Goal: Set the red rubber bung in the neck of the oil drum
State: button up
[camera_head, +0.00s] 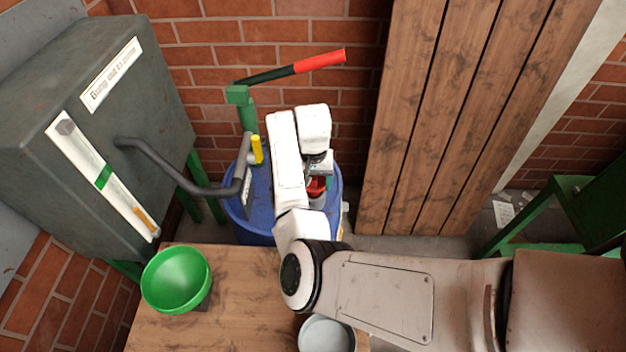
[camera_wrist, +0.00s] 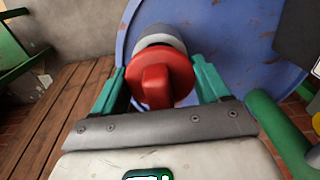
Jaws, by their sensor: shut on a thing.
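The red rubber bung (camera_wrist: 163,78) is between the two teal fingers of my gripper (camera_wrist: 162,85), and the gripper is shut on it. In the wrist view the bung lines up with the pale grey neck (camera_wrist: 160,36) of the blue oil drum (camera_wrist: 222,28). Whether it sits in the neck or just above it I cannot tell. In the head view my arm hangs over the drum (camera_head: 258,205), and the bung (camera_head: 316,187) shows just above the neck (camera_head: 317,203). My arm hides part of the drum top.
A green pump (camera_head: 245,112) with a red-tipped lever (camera_head: 318,62), a yellow part (camera_head: 257,150) and a grey pipe (camera_head: 185,180) crowd the drum's left. A grey tank (camera_head: 75,130) stands left. A green funnel (camera_head: 165,285) and a metal tin (camera_head: 327,334) are on the wooden bench (camera_head: 230,300).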

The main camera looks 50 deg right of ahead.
jog(key=shift+f, duration=0.2)
jog(key=shift+f+b, duration=0.4)
jog(key=shift+f, duration=0.3)
jog(key=shift+f+b, duration=0.3)
jog(key=shift+f, duration=0.6)
dwell(0.9)
jog(key=o, duration=0.9)
notch_tip(320, 180, up, 11)
jog(key=shift+f, duration=0.1)
dwell(0.6)
